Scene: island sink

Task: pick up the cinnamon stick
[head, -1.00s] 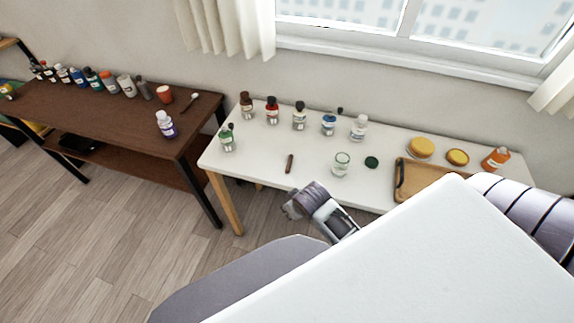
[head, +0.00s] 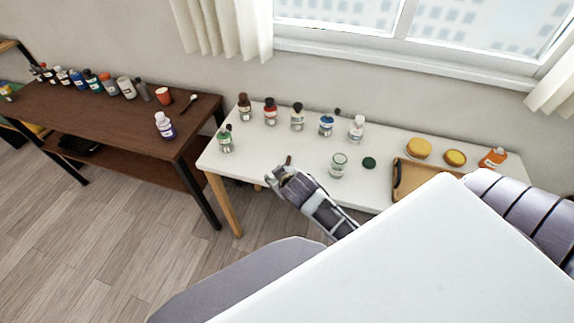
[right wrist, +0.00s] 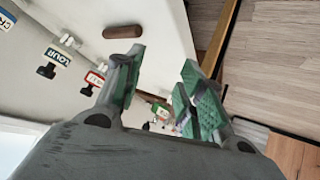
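The cinnamon stick (head: 289,159) is a short brown stick lying on the white table (head: 300,146). In the head view its lower part is hidden behind my right gripper (head: 278,174), which is at the table's front edge. In the right wrist view the whole cinnamon stick (right wrist: 123,32) lies on the table, beyond and to the left of the fingers. The right gripper (right wrist: 160,95) is open, with an empty gap between its green-padded fingers, and does not touch the stick. My left gripper is not in view.
An open glass jar (head: 338,166) stands right of the stick, with a dark green lid (head: 369,163) beside it. Several small bottles line the back of the table. A wooden tray (head: 402,184) lies at the right. A dark brown table (head: 110,115) stands to the left.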

